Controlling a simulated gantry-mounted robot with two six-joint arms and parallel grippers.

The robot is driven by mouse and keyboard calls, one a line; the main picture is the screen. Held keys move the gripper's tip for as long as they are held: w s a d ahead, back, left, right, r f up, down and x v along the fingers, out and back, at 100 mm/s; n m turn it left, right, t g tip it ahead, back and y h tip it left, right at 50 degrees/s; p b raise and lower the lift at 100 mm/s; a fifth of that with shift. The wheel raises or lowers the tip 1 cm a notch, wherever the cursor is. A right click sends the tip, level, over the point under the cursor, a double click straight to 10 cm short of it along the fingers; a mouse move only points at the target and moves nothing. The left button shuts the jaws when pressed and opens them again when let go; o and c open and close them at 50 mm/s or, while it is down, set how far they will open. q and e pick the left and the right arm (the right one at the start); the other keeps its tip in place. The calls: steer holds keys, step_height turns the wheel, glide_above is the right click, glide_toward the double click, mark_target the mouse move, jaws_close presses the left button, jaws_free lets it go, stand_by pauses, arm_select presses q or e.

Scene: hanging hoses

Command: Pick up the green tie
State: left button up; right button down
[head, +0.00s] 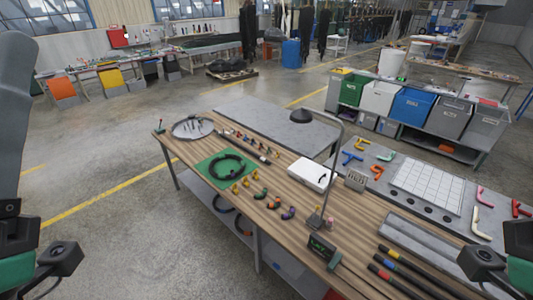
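A small green piece (262,195), which looks like the green tie, lies on the wooden table (185,151). It is in a loose row with small yellow pieces (235,188), an orange one (274,202) and a purple one (288,213). Its exact shape is too small to tell. The fingers of both grippers are out of view.
A coiled black hose (228,165) lies on a green mat (203,166). A white box (311,173) and a lamp (314,219) stand right of the row. Dark rods with coloured bands (397,283) lie at the front right. A grey panel holds coloured fittings and a white grid (427,185).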

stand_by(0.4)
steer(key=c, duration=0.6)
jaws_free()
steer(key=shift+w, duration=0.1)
